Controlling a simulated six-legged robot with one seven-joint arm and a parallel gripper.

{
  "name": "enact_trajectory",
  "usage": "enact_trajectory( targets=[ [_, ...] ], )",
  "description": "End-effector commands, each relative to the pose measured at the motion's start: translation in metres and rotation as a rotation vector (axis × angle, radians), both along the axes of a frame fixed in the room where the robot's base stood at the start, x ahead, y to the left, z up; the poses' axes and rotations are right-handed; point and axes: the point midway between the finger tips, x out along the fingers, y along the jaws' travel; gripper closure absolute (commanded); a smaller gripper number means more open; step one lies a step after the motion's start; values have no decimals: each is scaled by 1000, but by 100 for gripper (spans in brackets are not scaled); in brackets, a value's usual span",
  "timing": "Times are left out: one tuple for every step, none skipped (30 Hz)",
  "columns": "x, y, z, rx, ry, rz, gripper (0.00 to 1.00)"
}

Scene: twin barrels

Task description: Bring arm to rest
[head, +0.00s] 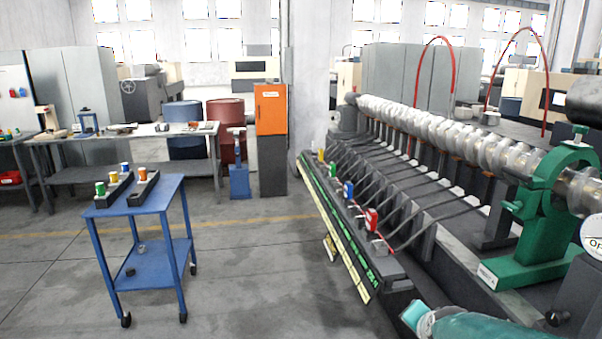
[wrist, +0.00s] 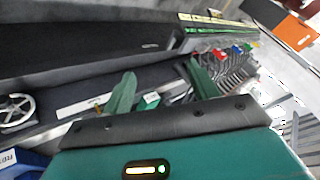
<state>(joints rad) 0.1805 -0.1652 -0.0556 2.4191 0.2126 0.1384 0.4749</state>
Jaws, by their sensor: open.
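My gripper (wrist: 163,84) shows in the wrist view as two green fingers spread apart, with nothing visible between them. Beyond it are a dark machine bed and a row of small coloured parts on a rail. In the head view, a teal part of my own arm (head: 465,326) reaches in at the bottom right, low beside the long machine (head: 425,190). I cannot make out the fingers there.
A long shaft (head: 440,125) lies along the machine, with a green support (head: 545,215) at right. A blue cart (head: 140,199) stands at left. An orange-topped cabinet (head: 270,108), a blue barrel (head: 187,146) and a red barrel (head: 226,114) stand behind. The middle floor is clear.

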Motion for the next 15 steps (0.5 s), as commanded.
enact_trajectory(
  targets=[
    [-11,17,16,-29,15,79,41],
    [-19,25,22,-49,32,126,41],
    [-30,36,30,-75,53,189,41],
    [-39,44,35,-97,70,236,41],
    [-47,51,41,-119,86,281,41],
    [-60,60,47,-148,107,341,41],
    [-69,66,52,-172,122,385,41],
    [-80,71,57,-196,139,429,41],
    [-94,78,62,-229,160,487,41],
    [-104,82,66,-251,176,528,41],
    [-114,86,69,-275,191,567,41],
    [-127,91,73,-305,212,615,41],
    [-136,93,75,-325,226,646,41],
    [-144,95,77,-344,238,676,41],
    [-153,97,79,-365,252,708,41]
  ],
)
